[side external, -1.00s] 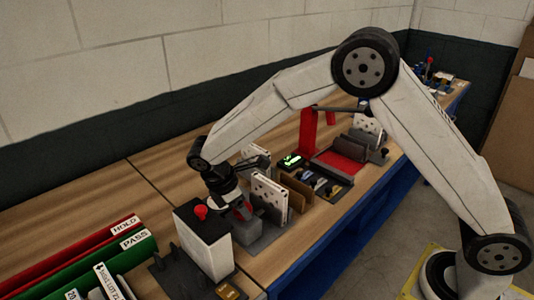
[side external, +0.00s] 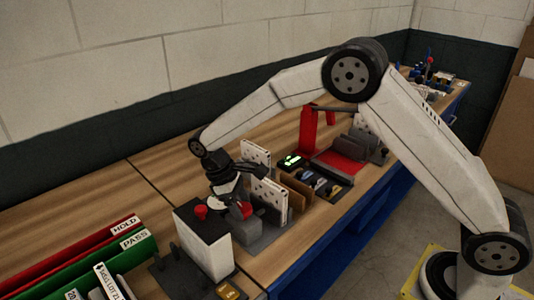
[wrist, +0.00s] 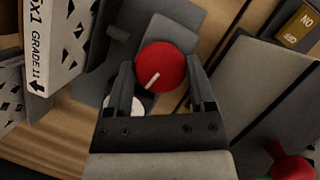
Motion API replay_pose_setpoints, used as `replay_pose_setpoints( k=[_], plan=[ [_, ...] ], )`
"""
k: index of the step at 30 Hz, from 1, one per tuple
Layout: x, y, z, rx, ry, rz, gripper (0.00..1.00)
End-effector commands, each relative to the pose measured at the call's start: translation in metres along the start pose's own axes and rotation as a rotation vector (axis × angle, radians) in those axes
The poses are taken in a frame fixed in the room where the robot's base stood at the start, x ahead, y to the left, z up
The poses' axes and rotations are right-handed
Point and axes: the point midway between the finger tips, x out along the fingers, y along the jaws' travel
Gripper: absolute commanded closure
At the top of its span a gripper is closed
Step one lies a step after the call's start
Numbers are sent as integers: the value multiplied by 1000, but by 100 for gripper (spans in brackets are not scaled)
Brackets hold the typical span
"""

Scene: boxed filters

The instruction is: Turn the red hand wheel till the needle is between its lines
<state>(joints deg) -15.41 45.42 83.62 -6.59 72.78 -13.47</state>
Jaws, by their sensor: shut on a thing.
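The red hand wheel (wrist: 160,66), with a white stripe on its face, sits between the two fingers of my gripper (wrist: 161,88) in the wrist view. The fingers are shut on its sides. In the side external view my gripper (side external: 236,200) is down at the wheel (side external: 246,209), which is partly covered. A white round face (wrist: 125,104), perhaps the gauge, shows beside and under the left finger in the wrist view. It is mostly hidden, and I cannot make out a needle or lines.
A pale box (side external: 204,240) with a red knob (side external: 200,212) stands close beside my gripper; the knob also shows in the wrist view (wrist: 292,166). Upright white filters (side external: 270,196) stand close on the other side. Green and red HOLD and PASS holders (side external: 110,246) lie left.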

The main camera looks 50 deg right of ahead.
Motion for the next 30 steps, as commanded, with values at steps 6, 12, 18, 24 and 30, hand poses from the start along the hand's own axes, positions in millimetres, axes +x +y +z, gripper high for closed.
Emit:
replay_pose_setpoints(
  k=[6, 12, 18, 24, 30],
  plan=[
    [-2, 0, 0, 74, 4, -29, 89],
    [-2, 0, -1, 91, 5, -37, 89],
    [-2, 0, -1, 91, 6, -37, 89],
    [-2, 0, 0, 90, 5, -37, 0],
    [-1, 0, 0, 89, 3, -37, 0]
  ],
)
